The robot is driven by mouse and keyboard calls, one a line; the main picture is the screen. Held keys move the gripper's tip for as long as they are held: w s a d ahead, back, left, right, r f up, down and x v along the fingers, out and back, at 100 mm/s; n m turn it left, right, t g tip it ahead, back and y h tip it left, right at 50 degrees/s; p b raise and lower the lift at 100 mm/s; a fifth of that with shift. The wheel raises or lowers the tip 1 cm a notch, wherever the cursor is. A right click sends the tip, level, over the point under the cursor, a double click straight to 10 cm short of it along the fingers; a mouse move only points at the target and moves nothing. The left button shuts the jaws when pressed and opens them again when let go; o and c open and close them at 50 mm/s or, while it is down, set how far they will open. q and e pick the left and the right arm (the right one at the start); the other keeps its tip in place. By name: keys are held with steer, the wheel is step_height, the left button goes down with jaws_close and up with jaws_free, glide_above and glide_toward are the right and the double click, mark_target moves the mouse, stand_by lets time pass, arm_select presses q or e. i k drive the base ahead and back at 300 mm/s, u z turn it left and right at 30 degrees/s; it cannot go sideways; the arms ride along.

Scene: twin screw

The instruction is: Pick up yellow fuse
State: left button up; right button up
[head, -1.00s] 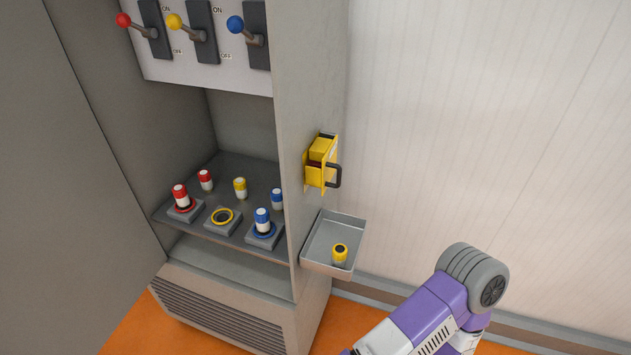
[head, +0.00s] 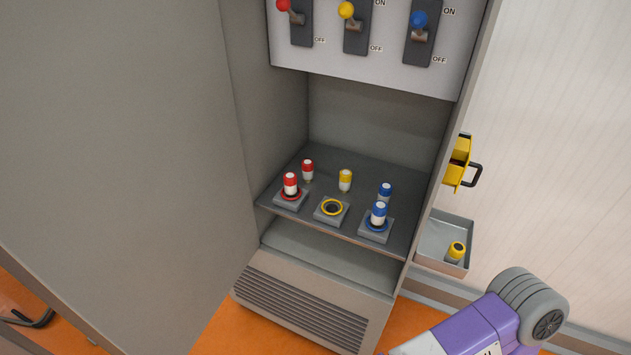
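A yellow fuse (head: 456,252) with a dark round top sits in the small grey tray (head: 425,258) on the cabinet's right side. Another yellow fuse (head: 345,181), with a white lower part, stands at the back of the cabinet shelf. The yellow-ringed socket (head: 332,208) at the front of the shelf is empty. Neither gripper shows in the head view. Only a purple, white and grey part of my arm shows at the lower right, below the tray and apart from it.
Red fuses (head: 290,184) and blue fuses (head: 379,213) stand on the shelf (head: 388,165), left and right of the empty socket. Three levers hang on the panel (head: 320,61) above. A grey door (head: 120,150) fills the left.

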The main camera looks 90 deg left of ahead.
mark_target(346, 175)
steer(key=u, duration=1.5)
